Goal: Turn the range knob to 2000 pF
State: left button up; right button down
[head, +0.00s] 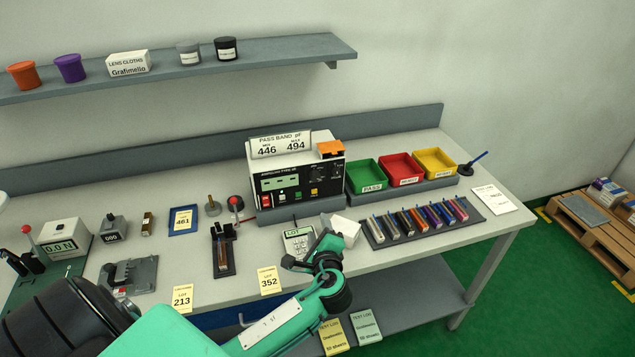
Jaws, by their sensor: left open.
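The black-fronted test meter (283,185) stands at the back middle of the bench, with a lit green display and several coloured buttons. A sign on top reads PASS BAND pF, 446 and 494. I cannot make out the range knob or its setting; the meter's controls are too small to read. My left gripper (304,252) is open and appears empty, in front of the meter and apart from it. It is over a small keypad device (298,240) and partly hides it. My right gripper is not in view.
Green, red and yellow bins (400,167) stand right of the meter. A rack of several coloured parts (420,220) lies in front of them. A white box (345,227) is close to my gripper. A dark holder (222,255) and lot cards (269,280) are to the left.

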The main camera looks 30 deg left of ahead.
pick_arm(q)
notch_tip(320, 180, up, 3)
jog(key=w+m+t, duration=0.1)
jog(key=w+m, duration=0.1)
jog(key=w, duration=0.1)
jog(key=p, duration=0.4)
send_near(315, 179)
jog(key=shift+y, duration=0.4)
jog(key=x, duration=0.7)
jog(key=shift+w+f, duration=0.1)
jog(key=shift+w, duration=0.15)
jog(key=shift+w+a+f, duration=0.1)
jog(key=shift+w+a, duration=0.2)
jog(key=shift+w, duration=0.1)
jog(key=c, duration=1)
